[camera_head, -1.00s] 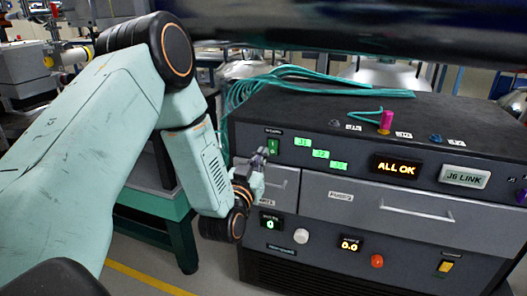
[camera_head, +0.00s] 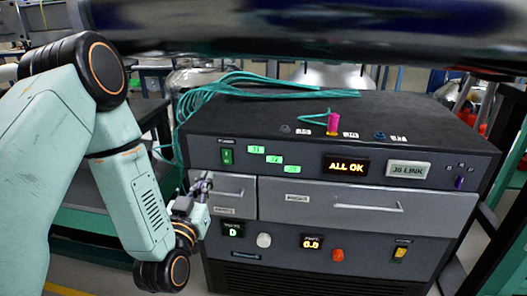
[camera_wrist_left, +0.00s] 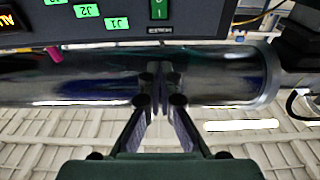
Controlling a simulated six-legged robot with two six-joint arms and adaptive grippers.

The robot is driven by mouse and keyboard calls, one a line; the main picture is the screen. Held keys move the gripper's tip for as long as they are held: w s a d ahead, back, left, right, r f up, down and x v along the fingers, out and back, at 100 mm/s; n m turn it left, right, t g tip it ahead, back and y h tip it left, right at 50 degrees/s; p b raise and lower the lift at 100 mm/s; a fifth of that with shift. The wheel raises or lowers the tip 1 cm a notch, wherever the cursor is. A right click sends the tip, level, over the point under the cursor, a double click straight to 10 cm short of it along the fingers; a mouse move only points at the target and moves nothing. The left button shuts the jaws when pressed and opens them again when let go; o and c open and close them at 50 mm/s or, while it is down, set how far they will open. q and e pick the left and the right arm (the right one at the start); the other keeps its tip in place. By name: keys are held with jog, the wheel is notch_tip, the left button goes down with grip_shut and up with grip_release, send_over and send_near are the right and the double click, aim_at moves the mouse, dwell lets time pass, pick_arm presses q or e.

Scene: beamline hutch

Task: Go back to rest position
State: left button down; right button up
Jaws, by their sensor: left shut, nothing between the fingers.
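My left arm comes in from the left in the head view. Its gripper (camera_head: 203,186) is beside the left end of the grey control cabinet (camera_head: 345,248), in front of the small left drawer (camera_head: 236,195). In the left wrist view the left gripper (camera_wrist_left: 160,100) has its fingertips together with nothing between them. I cannot tell whether it touches the cabinet. My right gripper is in neither view.
The cabinet front carries a green switch (camera_head: 227,156), an "ALL OK" display (camera_head: 346,166) and a wide drawer (camera_head: 370,208). A pink plug (camera_head: 333,123) and teal cables (camera_head: 255,85) are on top. A dark pipe (camera_head: 300,28) crosses above.

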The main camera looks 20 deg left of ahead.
pick_arm(q)
jog(key=s+d+f+g+h, duration=0.1)
jog(key=s+d+f+g, duration=0.15)
jog(key=f, duration=0.35)
jog(key=s+d+f+g+h, duration=0.2)
jog(key=f+g, duration=0.2)
jog(key=f, duration=0.1)
jog(key=s+d+f+g+h, duration=0.1)
jog(key=s+d+f+g, duration=0.15)
jog(key=f, duration=0.35)
jog(key=s+d+f+m+g+p, duration=0.1)
jog(key=s+f+g, duration=0.3)
jog(key=s, duration=0.8)
jog(key=s+d+f+m+g, duration=0.1)
jog(key=s+d+f+g, duration=0.2)
jog(key=s, duration=1)
notch_tip(320, 180, down, 3)
jog(key=g, duration=0.3)
jog(key=shift+r+p, duration=0.2)
jog(key=shift+p, duration=0.2)
jog(key=shift+d, duration=0.1)
